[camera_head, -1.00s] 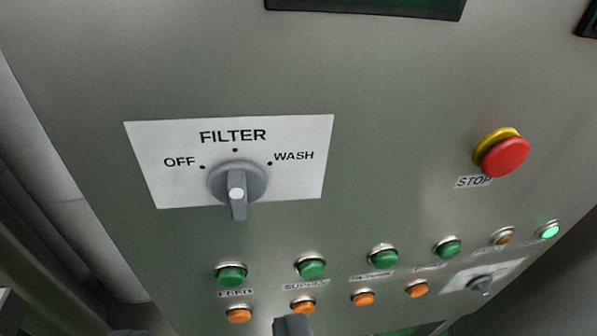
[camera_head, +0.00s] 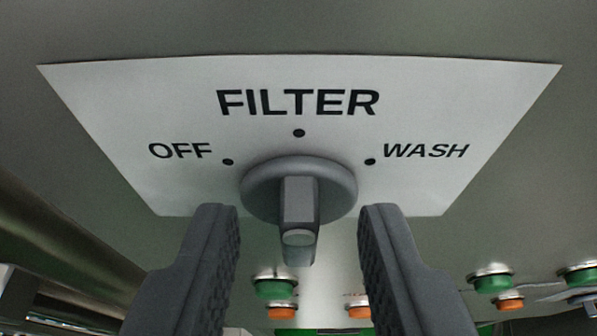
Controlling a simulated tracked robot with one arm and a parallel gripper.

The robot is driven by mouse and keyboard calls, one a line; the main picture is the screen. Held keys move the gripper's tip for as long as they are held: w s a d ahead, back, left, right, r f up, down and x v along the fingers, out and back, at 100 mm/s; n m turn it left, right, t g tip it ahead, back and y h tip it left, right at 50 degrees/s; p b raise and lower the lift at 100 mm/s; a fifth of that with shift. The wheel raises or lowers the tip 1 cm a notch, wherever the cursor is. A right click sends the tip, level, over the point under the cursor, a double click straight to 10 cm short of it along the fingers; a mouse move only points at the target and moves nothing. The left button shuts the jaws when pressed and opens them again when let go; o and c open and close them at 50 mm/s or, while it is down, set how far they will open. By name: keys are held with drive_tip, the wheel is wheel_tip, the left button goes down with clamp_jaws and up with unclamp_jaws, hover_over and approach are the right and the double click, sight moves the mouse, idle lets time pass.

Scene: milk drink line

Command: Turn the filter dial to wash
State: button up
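The filter dial (camera_head: 299,190) is a grey round knob with a raised bar handle, in the middle of a white label plate (camera_head: 110,100) marked FILTER. OFF with a dot is to its left, WASH with a dot to its right, and a third dot is above it. The handle bar stands out toward me and runs up and down in the picture; I cannot tell for sure which dot it points at. My gripper (camera_head: 299,222) is open, with one dark finger on each side of the handle. A visible gap separates each finger from the handle.
Below the dial are green buttons (camera_head: 276,287) and orange buttons (camera_head: 282,313), partly hidden by my fingers. More green and orange buttons are at the lower right. A metal pipe (camera_head: 60,235) runs along the left. The panel around the label is bare.

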drive_tip(key=shift+w+f, duration=0.2)
drive_tip(key=shift+w, duration=0.35)
clamp_jaws()
drive_tip(key=shift+d+r, duration=0.1)
drive_tip(key=shift+d, duration=0.15)
drive_tip(key=shift+a, duration=0.2)
